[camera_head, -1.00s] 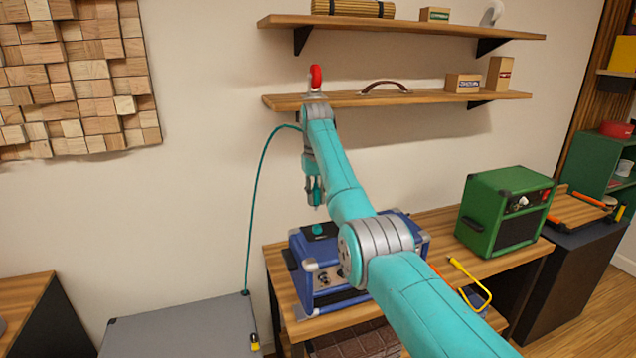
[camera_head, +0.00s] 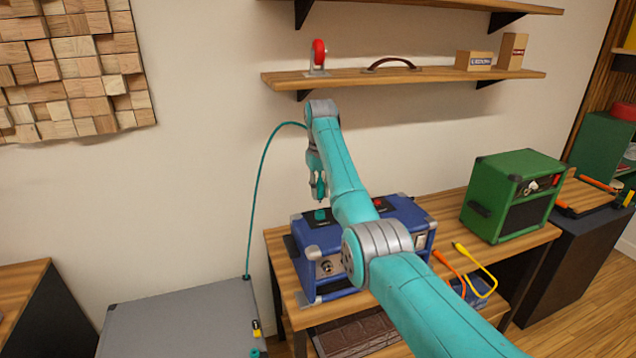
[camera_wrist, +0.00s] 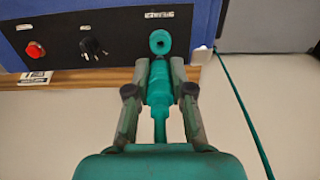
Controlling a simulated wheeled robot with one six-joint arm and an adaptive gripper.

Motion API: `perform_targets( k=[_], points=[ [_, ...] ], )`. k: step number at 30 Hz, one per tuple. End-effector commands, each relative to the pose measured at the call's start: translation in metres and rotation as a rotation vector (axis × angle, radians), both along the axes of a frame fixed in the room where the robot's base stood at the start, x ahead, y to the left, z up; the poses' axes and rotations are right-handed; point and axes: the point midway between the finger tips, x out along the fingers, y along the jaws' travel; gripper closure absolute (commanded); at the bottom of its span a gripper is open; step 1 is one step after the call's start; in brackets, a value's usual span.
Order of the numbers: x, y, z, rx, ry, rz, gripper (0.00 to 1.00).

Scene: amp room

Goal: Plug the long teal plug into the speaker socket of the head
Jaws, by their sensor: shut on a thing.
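The blue amp head (camera_head: 330,245) stands on the wooden bench, with a black panel on top. A teal round socket (camera_head: 320,214) sits on that panel; in the wrist view a teal ring with a dark hole (camera_wrist: 159,41) shows under a small white label, too blurred to read. My gripper (camera_head: 319,190) is just above the socket. In the wrist view my gripper (camera_wrist: 160,72) is shut on the long teal plug (camera_wrist: 157,88), lined up with the ring. I cannot tell whether the plug's tip touches the socket.
A red button (camera_wrist: 35,49) and black knob (camera_wrist: 92,46) share the panel. A teal cable (camera_head: 258,190) hangs left to a grey box (camera_head: 180,325). The green amp (camera_head: 515,195) and the yellow cable (camera_head: 480,265) lie right. A shelf (camera_head: 420,78) is above.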

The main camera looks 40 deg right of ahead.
Motion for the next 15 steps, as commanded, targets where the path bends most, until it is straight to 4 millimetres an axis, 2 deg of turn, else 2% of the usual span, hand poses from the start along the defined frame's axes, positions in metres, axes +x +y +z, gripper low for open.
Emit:
perform_targets(
  k=[7, 15],
  points=[
    [-0.002, -0.005, -0.022, 0.001, 0.002, -0.002, 1.0],
    [-0.001, -0.004, -0.02, 0.0, 0.0, -0.002, 1.0]
  ],
)
